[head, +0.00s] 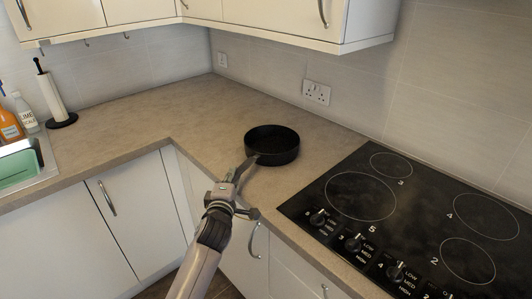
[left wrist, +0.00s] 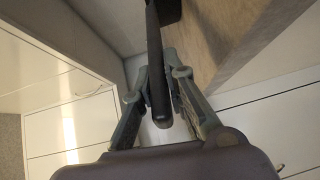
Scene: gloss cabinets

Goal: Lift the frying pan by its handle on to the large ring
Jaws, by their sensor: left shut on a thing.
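The black frying pan (head: 272,146) is at the worktop left of the hob, upright, its handle (head: 247,166) pointing toward the front edge. I cannot tell whether its base touches the worktop. My left gripper (head: 232,186) is shut on the handle. In the left wrist view the handle (left wrist: 156,60) runs between the two fingers (left wrist: 157,85), and a corner of the pan (left wrist: 169,10) shows at the top. The large ring (head: 360,196) is the bare front-left one on the black hob, right of the pan. My right gripper is out of view.
The hob (head: 415,215) has several rings and a row of knobs (head: 355,243) along its front edge. Wall cupboards (head: 280,20) hang above the corner. A paper towel holder (head: 54,98) and bottles (head: 22,112) stand far left. The worktop (head: 150,120) between is clear.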

